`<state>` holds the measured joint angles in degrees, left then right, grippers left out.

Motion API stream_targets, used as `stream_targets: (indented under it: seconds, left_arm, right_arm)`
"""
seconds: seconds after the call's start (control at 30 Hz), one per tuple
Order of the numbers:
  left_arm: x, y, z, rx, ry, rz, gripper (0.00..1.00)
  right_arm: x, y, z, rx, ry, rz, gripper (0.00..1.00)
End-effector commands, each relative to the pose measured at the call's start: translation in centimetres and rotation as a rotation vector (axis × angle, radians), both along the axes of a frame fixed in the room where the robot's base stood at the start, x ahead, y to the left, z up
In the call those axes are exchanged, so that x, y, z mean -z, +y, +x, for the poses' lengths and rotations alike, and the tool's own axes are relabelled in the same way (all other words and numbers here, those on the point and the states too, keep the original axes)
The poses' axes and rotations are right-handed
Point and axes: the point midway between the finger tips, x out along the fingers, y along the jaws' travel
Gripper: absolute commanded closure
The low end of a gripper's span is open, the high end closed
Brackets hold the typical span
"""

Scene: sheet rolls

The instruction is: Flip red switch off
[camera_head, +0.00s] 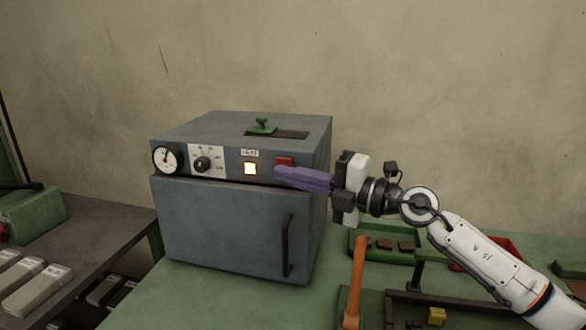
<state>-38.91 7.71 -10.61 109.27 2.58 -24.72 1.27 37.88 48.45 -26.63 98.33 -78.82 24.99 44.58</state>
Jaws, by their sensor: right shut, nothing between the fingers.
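A grey box-shaped machine (230,226) stands on a green bench. The red switch (285,161) is at the right end of its upper front panel. My left gripper is not in view.
The panel also has a round gauge (167,159) and a black knob (202,164). A green handle (262,126) stands on top, and a dark door handle (287,245) is on the front. An orange-handled tool (357,275) and green tray (372,243) are at right.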

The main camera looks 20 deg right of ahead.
Motion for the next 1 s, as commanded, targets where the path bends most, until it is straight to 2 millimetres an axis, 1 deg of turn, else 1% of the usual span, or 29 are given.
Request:
stream_targets:
  seconds: [0.1, 0.2, 0.57, 0.63, 0.7, 0.73, 0.77, 0.93, 1.0]
  left_arm:
    - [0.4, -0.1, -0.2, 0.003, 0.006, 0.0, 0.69]
    - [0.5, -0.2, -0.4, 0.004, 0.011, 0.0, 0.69]
    - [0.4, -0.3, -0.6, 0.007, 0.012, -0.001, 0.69]
    - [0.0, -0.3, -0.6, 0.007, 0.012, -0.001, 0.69]
    - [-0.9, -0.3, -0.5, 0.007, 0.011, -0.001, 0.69]
    - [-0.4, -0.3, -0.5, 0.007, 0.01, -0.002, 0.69]
    - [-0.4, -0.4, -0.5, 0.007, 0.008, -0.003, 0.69]
    - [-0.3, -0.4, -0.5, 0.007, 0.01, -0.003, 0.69]
    - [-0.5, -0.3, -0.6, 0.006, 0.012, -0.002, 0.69]
  right_arm:
    - [0.0, -0.6, 1.0, 0.001, 0.0, 0.002, 1.0]
    - [-0.1, -0.9, 1.3, -0.001, 0.001, 0.001, 1.0]
    - [-0.2, -1.0, 1.4, -0.002, 0.0, 0.0, 1.0]
    - [-0.4, -1.1, 1.6, -0.001, 0.001, 0.001, 1.0]
    - [-0.9, -1.5, 2.1, 0.002, 0.003, 0.002, 1.0]
    - [-0.4, -1.4, 2.0, 0.0, 0.002, 0.001, 1.0]
    - [-0.3, -1.4, 1.9, 0.0, 0.001, 0.0, 1.0]
    - [-0.4, -1.5, 1.9, 0.002, 0.0, 0.0, 1.0]
    - [-0.6, -1.3, 1.9, 0.001, 0.0, 0.0, 1.0]
